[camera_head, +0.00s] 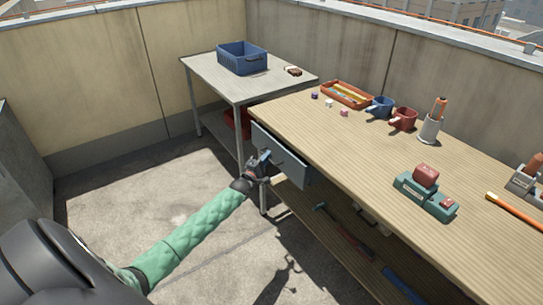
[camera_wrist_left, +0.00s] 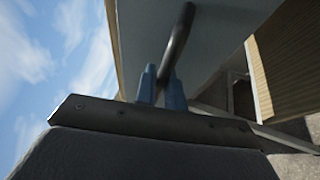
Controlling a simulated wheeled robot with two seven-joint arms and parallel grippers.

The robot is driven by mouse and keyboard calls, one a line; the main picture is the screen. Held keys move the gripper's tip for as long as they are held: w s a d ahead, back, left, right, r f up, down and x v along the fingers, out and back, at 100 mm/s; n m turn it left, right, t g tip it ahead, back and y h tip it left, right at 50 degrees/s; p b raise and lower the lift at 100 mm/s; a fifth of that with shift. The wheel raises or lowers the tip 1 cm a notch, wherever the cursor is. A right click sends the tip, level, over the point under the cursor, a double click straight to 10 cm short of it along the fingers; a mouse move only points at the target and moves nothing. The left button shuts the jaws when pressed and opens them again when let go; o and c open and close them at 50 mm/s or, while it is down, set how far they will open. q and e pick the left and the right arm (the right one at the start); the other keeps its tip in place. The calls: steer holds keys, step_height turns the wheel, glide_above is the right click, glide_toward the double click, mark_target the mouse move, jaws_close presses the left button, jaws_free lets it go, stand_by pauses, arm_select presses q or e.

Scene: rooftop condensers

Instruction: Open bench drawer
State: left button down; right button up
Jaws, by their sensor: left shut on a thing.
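The bench drawer has a grey-blue front (camera_head: 286,158) below the near left corner of the wooden workbench (camera_head: 330,135). Its front also fills the top of the left wrist view (camera_wrist_left: 215,25). A dark bar handle (camera_wrist_left: 178,45) crosses it. My left gripper (camera_head: 263,160) is at the drawer front. Its blue fingers (camera_wrist_left: 162,88) are shut on the handle, which runs down between them. How far the drawer stands out from the bench I cannot tell; its inside is hidden. My right gripper is not in view.
A grey side table (camera_head: 205,72) with a blue crate (camera_head: 241,59) stands behind the bench. An orange tray (camera_head: 347,95), mugs and a teal tool (camera_head: 428,195) are on the benchtop. Tools lie on the lower shelf. The floor left of the bench is clear.

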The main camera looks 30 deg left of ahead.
arm_select(q)
steer(key=s+a+p, duration=0.1)
steer(key=s+a, duration=0.3)
steer(key=s, duration=0.6)
steer(key=s+a+p, duration=0.2)
steer(key=s+a, duration=0.2)
steer(key=s, duration=0.6)
steer(key=shift+s+a+p, duration=0.3)
steer(key=shift+s, duration=0.1)
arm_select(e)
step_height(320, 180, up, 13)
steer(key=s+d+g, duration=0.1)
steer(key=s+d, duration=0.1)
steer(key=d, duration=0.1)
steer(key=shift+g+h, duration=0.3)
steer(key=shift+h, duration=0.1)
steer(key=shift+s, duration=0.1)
arm_select(q)
steer(key=c, duration=1.5)
jaws_free()
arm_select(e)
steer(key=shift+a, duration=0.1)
arm_select(q)
steer(key=shift+f, duration=0.1)
